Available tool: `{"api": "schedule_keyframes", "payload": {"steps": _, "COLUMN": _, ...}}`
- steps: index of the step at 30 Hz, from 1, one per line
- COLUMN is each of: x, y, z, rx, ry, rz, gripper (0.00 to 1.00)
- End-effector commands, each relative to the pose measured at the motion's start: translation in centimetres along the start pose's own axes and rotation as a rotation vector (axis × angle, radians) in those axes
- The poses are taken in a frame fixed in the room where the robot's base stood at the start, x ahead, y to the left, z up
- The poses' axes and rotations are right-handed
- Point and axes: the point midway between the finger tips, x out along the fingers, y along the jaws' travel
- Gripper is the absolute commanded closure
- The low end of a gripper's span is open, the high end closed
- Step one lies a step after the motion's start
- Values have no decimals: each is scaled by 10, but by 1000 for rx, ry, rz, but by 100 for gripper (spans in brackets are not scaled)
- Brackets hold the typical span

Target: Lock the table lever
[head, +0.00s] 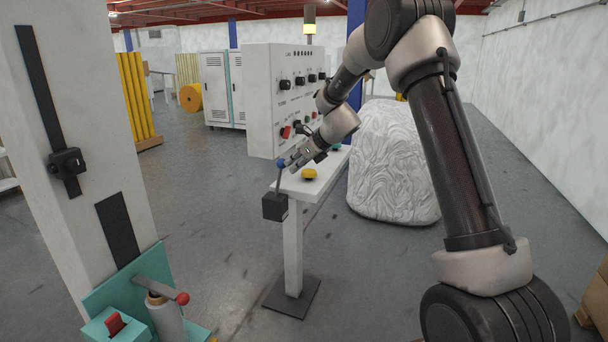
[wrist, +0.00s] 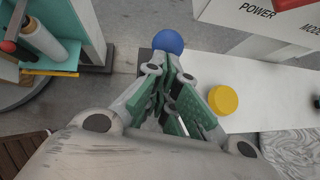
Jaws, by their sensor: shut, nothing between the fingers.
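The table lever (head: 279,178) stands up from a black box (head: 274,207) at the left end of the narrow white table (head: 318,184). It has a thin grey rod and a blue ball knob (head: 281,163). The blue knob also shows in the wrist view (wrist: 168,42), just beyond my fingertips. My gripper (head: 290,164) is shut and empty, with its tips close beside the knob. I cannot tell whether they touch it. The green finger pads show in the wrist view (wrist: 172,90). The rod is mostly hidden there behind my fingers.
A yellow button (head: 309,174) sits on the table right of the lever. The control cabinet (head: 272,95) with knobs stands behind. A wrapped bulky load (head: 393,165) is to the right. A teal-based column with a red-knobbed lever (head: 182,298) stands at left. Floor between is clear.

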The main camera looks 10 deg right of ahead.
Motion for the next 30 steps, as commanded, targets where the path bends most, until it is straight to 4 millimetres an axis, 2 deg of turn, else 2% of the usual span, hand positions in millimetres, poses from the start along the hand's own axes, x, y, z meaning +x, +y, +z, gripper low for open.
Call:
{"api": "schedule_keyframes", "payload": {"steps": 6, "x": 9, "y": 4, "z": 19, "rx": 2, "ry": 0, "rz": 2, "gripper": 100}}
{"api": "schedule_keyframes", "payload": {"steps": 12, "x": 15, "y": 6, "z": 30, "rx": 5, "ry": 0, "rz": 3, "gripper": 100}}
{"api": "schedule_keyframes", "payload": {"steps": 30, "x": 18, "y": 6, "z": 34, "rx": 5, "ry": 1, "rz": 3, "gripper": 100}}
